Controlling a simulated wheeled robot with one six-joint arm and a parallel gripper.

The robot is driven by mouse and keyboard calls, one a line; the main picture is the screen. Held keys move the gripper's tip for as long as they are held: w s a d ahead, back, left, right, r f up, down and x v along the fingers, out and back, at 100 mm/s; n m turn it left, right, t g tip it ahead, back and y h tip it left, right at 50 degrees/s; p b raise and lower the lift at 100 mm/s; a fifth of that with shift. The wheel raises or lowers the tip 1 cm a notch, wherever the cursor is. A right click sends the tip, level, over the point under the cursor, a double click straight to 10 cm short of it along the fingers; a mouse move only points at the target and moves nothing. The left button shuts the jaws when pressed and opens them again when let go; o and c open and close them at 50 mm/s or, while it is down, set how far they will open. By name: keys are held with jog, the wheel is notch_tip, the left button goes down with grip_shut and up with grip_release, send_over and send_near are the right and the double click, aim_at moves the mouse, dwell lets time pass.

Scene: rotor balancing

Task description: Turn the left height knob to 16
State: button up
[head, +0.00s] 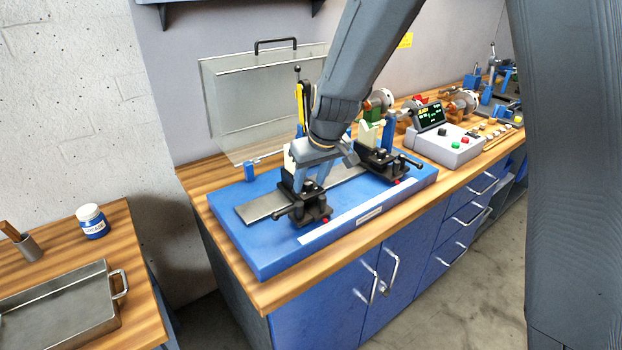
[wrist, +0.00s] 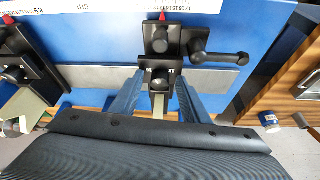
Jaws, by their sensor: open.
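The left pedestal (head: 306,208) stands on a steel rail on the blue machine bed, with a black clamp lever at its side and a red pointer at its foot. It also shows in the middle of the wrist view (wrist: 165,38). My gripper (wrist: 159,82) is open, its two blue-grey fingers on either side of the pedestal's black block and round dark knob (wrist: 160,80). In the head view my gripper (head: 312,178) hangs over this pedestal and hides part of it. I cannot tell whether the fingers touch the knob. No height reading is legible.
The right pedestal (head: 388,160) stands further along the rail (head: 262,207). A clear guard (head: 262,105) rises behind the bed. A control box (head: 447,146) with a lit display sits to the right. A grease jar (head: 92,222) and metal tray (head: 62,308) are on the left bench.

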jog(key=c, duration=1.1)
jog(key=shift+o, duration=0.2)
jog(key=n+b, duration=0.1)
jog(key=b, duration=0.1)
jog(key=shift+w+d+f+b, duration=0.1)
jog(key=shift+w+f+b, duration=0.05)
jog(key=shift+b, duration=0.25)
jog(key=shift+y+b, duration=0.3)
jog(key=shift+b, duration=0.35)
jog(key=n+b, duration=0.2)
jog(key=b, duration=0.1)
jog(key=shift+w+d+g, duration=0.1)
jog(key=shift+g, duration=0.2)
jog(key=n+g+y+b, duration=0.1)
jog(key=n+b, duration=0.2)
jog(key=b, duration=0.2)
jog(key=shift+w+d+n, duration=0.1)
jog(key=shift+d+n, duration=0.05)
jog(key=shift+n, duration=0.15)
jog(key=shift+b, duration=0.3)
